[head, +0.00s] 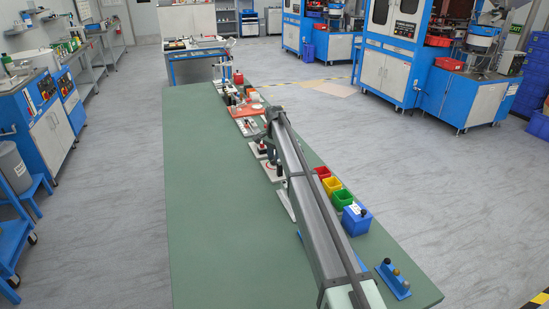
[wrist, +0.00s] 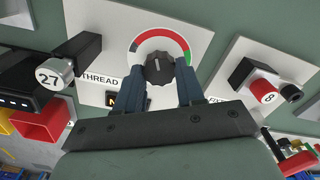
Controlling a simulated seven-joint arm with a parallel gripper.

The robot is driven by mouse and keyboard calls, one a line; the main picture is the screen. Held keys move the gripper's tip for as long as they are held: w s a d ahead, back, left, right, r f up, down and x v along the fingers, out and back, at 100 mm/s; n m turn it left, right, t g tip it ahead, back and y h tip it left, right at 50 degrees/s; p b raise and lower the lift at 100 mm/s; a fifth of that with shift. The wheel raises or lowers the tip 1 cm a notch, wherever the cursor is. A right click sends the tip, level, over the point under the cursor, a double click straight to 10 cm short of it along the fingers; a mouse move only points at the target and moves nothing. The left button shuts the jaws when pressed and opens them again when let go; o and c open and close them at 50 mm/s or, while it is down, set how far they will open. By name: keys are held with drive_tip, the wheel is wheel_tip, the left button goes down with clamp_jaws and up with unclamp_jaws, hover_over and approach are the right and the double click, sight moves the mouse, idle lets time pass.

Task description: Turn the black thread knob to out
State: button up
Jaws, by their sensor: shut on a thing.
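The black thread knob (wrist: 159,68) sits on a white panel (wrist: 88,22) labelled "THREAD" in the wrist view. The fingers and palm hide the lower part of the panel and most of a dark label. In the head view my arm covers much of this area.
Left of the panel is a black block with a round "27" piece (wrist: 49,77) and a red bin (wrist: 43,124). Right is another panel with a red "8" piece (wrist: 263,91). The green bench (head: 215,200) is clear on its left; coloured bins (head: 342,199) stand right of my arm.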

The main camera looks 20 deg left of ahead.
drive_tip(key=shift+c, duration=0.9)
drive_tip(key=n, duration=0.5)
drive_tip(key=shift+a+n, duration=0.1)
drive_tip(key=shift+n, duration=0.3)
drive_tip(key=n, duration=0.5)
drive_tip(key=shift+a+n, duration=0.1)
drive_tip(key=shift+n, duration=0.3)
drive_tip(key=o, duration=1.1)
drive_tip(key=shift+c, duration=0.2)
